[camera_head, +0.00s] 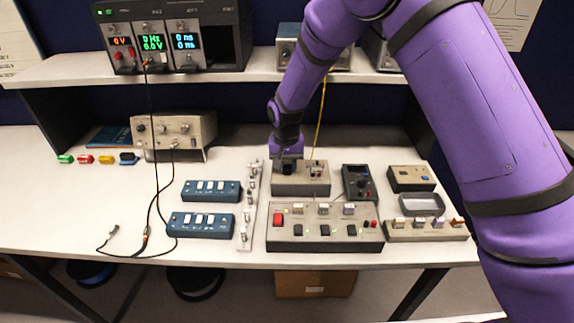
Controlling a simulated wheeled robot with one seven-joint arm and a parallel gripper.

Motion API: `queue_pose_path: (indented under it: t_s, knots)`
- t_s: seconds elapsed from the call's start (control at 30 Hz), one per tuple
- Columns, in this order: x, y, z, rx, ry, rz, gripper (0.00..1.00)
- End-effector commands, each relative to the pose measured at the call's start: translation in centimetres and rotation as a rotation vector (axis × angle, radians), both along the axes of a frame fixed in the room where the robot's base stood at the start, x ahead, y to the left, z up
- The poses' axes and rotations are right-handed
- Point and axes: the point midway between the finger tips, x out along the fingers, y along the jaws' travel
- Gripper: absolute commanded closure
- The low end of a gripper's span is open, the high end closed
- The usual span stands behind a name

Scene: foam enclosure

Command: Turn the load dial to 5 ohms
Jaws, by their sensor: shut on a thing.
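My gripper (287,168) points down at the left part of a small beige box (312,190) near the middle of the bench. It is shut on a dark dial on that box. The gripper hides most of this dial, so its setting and markings cannot be read. I take it to be the load dial, but no label is legible. A yellow lead (320,115) runs up from the right part of the same box.
A beige panel with switches (375,233) lies in front, and a dark meter (359,183) stands to the right. Blue switch boxes (201,222) and a metal strip (246,229) lie left. A shelf (230,75) with instruments runs behind. The bench's left front is mostly clear.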

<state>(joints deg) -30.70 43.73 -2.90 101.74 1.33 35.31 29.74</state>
Motion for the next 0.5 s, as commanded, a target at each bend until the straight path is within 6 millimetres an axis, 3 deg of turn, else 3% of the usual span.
queue_pose_path:
  t_s: [0.5]
  knots:
    - [0.05,0.03,0.04,0.0,-0.002,-0.221,0.93]
